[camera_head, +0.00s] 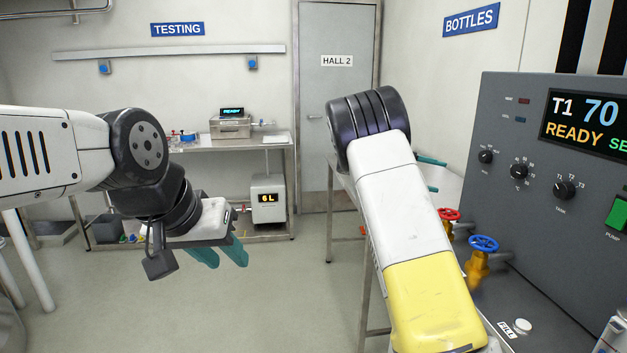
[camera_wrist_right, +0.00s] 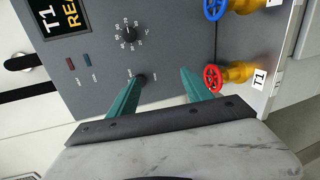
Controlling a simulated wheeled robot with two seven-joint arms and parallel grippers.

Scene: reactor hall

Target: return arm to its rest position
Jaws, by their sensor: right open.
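My right arm reaches forward in the head view, its yellow and white link in front and a black joint at its top. My right gripper (camera_head: 440,176) shows as two teal fingertips past that arm, left of the grey control panel (camera_head: 505,205). In the right wrist view the right gripper (camera_wrist_right: 162,75) is open and empty, its fingers pointing toward the panel face. The rest of that gripper is hidden in the head view. My left gripper (camera_head: 228,265) hangs over the floor at centre left, its two teal fingers apart with nothing between them.
A red valve wheel (camera_head: 447,214) and a blue valve wheel (camera_head: 484,243) on yellow valves stand close to the right arm. A bench (camera_head: 345,190) lies behind that arm. A steel testing table (camera_head: 230,148) stands at the back left. The floor between is clear.

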